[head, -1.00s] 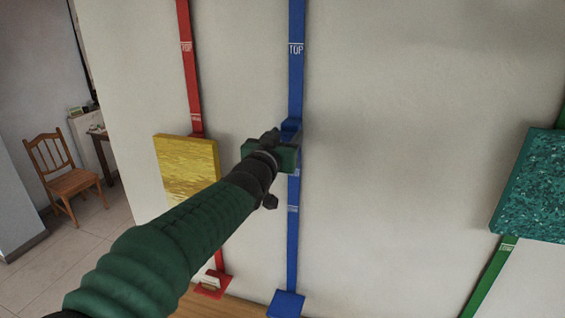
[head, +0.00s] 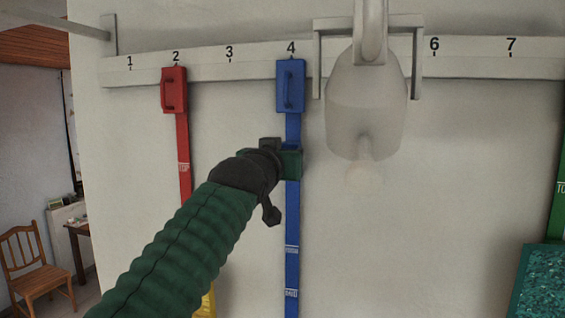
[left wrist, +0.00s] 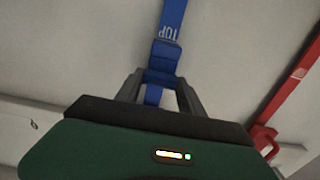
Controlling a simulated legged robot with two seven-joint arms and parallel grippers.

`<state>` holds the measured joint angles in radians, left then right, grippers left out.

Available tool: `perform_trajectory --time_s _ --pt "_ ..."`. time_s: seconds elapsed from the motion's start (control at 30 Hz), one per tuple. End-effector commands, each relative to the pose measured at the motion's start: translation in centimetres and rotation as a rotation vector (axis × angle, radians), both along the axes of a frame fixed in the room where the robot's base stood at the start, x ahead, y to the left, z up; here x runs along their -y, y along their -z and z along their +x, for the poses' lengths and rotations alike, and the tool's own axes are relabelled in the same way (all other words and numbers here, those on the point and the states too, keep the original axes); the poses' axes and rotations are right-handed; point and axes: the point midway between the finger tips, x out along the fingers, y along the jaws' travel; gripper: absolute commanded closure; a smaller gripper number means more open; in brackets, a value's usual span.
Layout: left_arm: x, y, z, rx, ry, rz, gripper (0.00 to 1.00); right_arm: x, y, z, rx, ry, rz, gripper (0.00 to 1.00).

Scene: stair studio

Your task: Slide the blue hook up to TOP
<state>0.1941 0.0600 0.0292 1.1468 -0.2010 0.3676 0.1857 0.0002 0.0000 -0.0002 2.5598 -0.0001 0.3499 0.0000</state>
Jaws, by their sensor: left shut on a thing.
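The blue strap (head: 292,215) runs down the wall from a blue handle block (head: 290,85) under number 4. My left gripper (head: 287,162) is on this strap, below the block, and covers part of it in the head view. In the left wrist view the gripper (left wrist: 160,85) is shut on the blue hook (left wrist: 166,55), which sits on the strap. The TOP mark (left wrist: 170,33) shows upside down, close beside the hook at the upper edge there. Two further marks show on the strap below the gripper in the head view. My right gripper is not in view.
A numbered white rail (head: 215,62) crosses the wall above. A red strap (head: 183,140) hangs to the left, and a teal speckled block (head: 543,285) is at lower right. A pale rounded fixture (head: 365,105) hangs right of the blue strap. A chair (head: 36,265) stands lower left.

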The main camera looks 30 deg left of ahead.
Motion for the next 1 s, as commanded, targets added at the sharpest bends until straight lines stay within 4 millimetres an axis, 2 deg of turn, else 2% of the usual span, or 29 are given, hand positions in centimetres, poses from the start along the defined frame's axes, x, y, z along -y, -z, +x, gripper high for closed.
perform_trajectory --time_s 0.37,0.4,0.57,0.87,1.0 --pt "0.1 0.0 0.1 -0.003 0.001 -0.001 1.0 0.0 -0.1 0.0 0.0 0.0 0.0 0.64" --pt "0.1 0.1 0.1 -0.004 0.001 -0.001 0.52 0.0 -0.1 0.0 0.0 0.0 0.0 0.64" --pt "0.0 0.1 0.1 -0.004 0.001 -0.001 0.33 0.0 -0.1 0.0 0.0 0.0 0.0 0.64" --pt "0.1 0.0 -0.2 -0.002 0.001 0.0 0.33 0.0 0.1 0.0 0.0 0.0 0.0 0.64" --pt "0.5 0.4 -1.9 0.0 0.001 0.0 0.33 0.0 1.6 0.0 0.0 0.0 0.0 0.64"
